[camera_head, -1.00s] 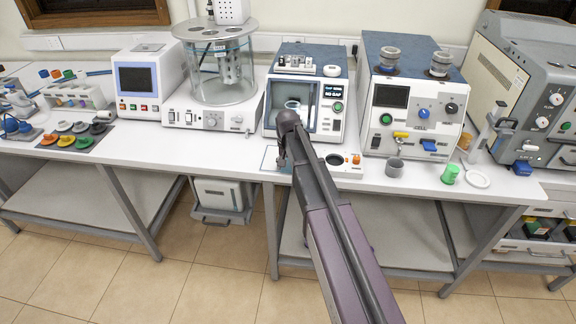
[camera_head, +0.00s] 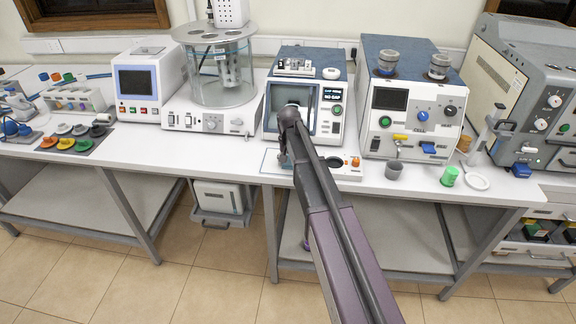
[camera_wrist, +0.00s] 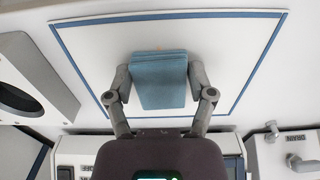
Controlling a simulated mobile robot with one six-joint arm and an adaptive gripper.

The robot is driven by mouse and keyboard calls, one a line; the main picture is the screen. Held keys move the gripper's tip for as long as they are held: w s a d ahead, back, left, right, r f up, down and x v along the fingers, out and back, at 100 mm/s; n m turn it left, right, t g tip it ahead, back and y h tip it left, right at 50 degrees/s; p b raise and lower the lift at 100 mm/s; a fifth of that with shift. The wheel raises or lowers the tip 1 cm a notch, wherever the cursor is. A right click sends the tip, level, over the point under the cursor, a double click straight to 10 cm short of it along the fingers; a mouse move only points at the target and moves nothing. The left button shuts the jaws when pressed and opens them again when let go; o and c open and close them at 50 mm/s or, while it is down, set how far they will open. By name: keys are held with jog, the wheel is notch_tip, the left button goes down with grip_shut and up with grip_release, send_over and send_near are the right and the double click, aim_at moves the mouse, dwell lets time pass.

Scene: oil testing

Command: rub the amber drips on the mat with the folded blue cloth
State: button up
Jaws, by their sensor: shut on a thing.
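My gripper (camera_wrist: 160,80) is shut on the folded blue cloth (camera_wrist: 160,88), with one finger at each side of it. The cloth is over the white mat with a blue border (camera_wrist: 232,60); I cannot tell whether it touches the mat. In the head view the mat shows as a white edge (camera_head: 270,161) in front of the blue-topped instrument, and my arm covers most of it. The gripper shows only in part there (camera_head: 284,158), and the cloth is hidden.
The instrument with a window (camera_head: 331,92) stands right behind the mat. To the right is a small base with an orange button (camera_head: 356,161), then a grey cup (camera_head: 394,169), a green cylinder (camera_head: 449,176) and a white ring (camera_head: 477,182).

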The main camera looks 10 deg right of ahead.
aim_at(289, 174)
jog(key=shift+w+d, duration=0.1)
jog(key=shift+w, duration=0.2)
jog(key=shift+w+d, duration=0.3)
jog(key=shift+w, duration=0.6)
jog(key=shift+w+d, duration=0.25)
jog(key=shift+w, duration=0.6)
jog(key=shift+s, duration=0.1)
jog(key=shift+s+d+f, duration=0.1)
jog(key=shift+d, duration=0.15)
jog(key=shift+c, duration=0.3)
jog(key=shift+s, duration=0.2)
jog(key=shift+s+a, duration=0.3)
jog(key=shift+s, duration=0.5)
jog(key=shift+s+a, duration=0.3)
jog(key=shift+s, duration=0.45)
jog(key=shift+s+a+f, duration=0.1)
jog(key=shift+s+a, duration=0.2)
jog(key=shift+s, duration=0.65)
jog(key=shift+s+a, duration=0.3)
jog(key=shift+s, duration=0.6)
